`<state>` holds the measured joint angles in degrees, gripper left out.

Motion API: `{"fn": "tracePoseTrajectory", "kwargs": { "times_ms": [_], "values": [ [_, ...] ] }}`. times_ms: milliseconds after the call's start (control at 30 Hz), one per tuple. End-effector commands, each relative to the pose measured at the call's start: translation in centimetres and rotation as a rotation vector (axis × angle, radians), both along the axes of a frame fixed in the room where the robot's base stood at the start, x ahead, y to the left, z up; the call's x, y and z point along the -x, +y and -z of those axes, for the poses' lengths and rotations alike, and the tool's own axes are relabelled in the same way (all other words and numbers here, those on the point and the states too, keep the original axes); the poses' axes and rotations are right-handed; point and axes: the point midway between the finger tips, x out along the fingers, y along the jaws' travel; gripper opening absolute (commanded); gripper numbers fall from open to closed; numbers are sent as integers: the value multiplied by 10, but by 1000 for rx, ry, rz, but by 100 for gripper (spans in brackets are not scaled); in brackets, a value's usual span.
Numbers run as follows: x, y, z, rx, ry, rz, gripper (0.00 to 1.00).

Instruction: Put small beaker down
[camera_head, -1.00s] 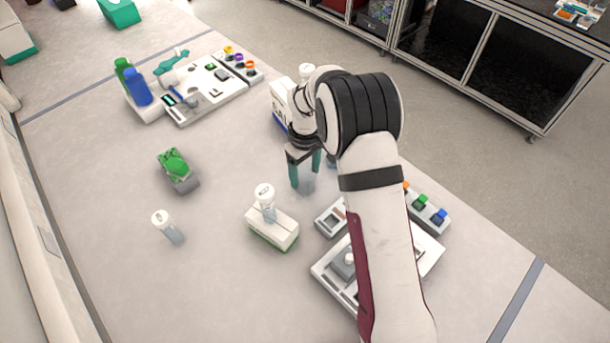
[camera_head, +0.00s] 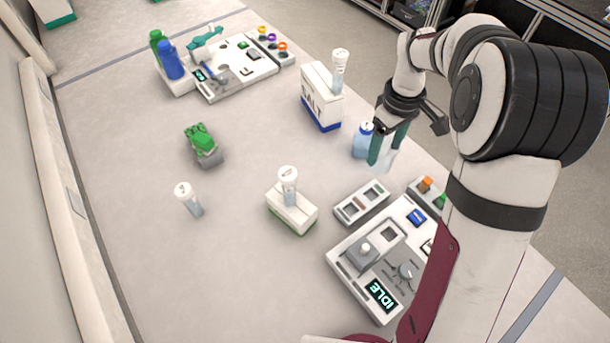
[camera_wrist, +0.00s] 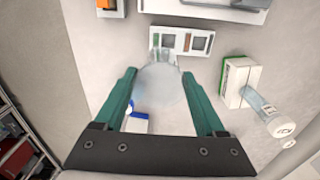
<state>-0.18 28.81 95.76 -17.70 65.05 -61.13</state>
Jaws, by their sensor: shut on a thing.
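The small beaker (camera_head: 387,160) is clear glass and hard to make out in the head view. It also shows as a see-through round shape in the wrist view (camera_wrist: 161,92). My gripper (camera_head: 383,148) points down with its green fingers on either side of the beaker, shut on it. In the wrist view the fingers (camera_wrist: 158,80) flank the beaker. The beaker is over the right side of the table; I cannot tell whether its base touches the surface.
A blue bottle (camera_head: 362,141) stands just left of my gripper, with a salt box (camera_head: 319,97) behind it. A small control block (camera_head: 361,203) and a device reading IDLE (camera_head: 350,262) lie nearer. A white-green box (camera_head: 291,212) bears a capped tube (camera_head: 288,187). The left-middle table has free room.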

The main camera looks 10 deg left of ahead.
Motion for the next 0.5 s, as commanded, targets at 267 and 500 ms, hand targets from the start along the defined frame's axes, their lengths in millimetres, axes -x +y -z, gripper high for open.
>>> {"fn": "tracePoseTrajectory", "kwargs": {
  "times_ms": [267, 500],
  "values": [
    [-1, 0, -65, -1, -6, 0, 20],
    [-1, 0, -114, -1, -5, 1, 20]
  ]
}}
